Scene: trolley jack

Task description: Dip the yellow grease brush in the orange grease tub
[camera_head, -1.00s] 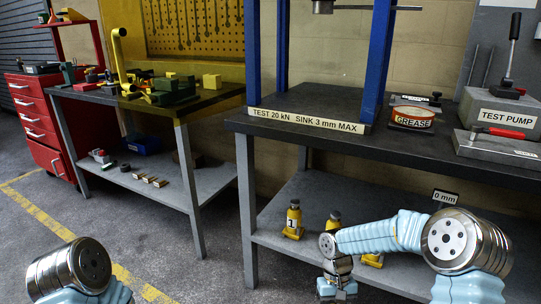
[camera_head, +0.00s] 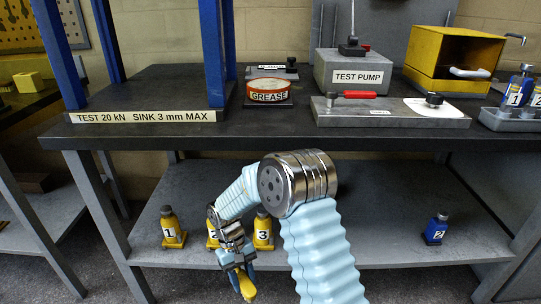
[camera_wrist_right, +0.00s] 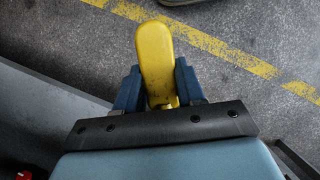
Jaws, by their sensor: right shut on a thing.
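The orange grease tub (camera_head: 268,91), a low round tub labelled GREASE, stands on the workbench in the head view, right of the blue press frame. My right gripper (camera_head: 240,272) hangs low, in front of the lower shelf's front edge, below the tub and well apart from it. It is shut on the yellow grease brush (camera_head: 246,288), whose yellow end points down. In the right wrist view the rounded yellow brush part (camera_wrist_right: 156,60) sticks out between the blue fingers (camera_wrist_right: 157,92), over the floor. The bristles cannot be made out. My left gripper is out of view.
The workbench (camera_head: 400,140) overhangs the lower shelf (camera_head: 360,238), which holds yellow jacks (camera_head: 170,228) and a blue jack (camera_head: 436,228). The press's blue posts (camera_head: 212,55) stand left of the tub. A test pump (camera_head: 357,75) and flat plate (camera_head: 385,112) stand right.

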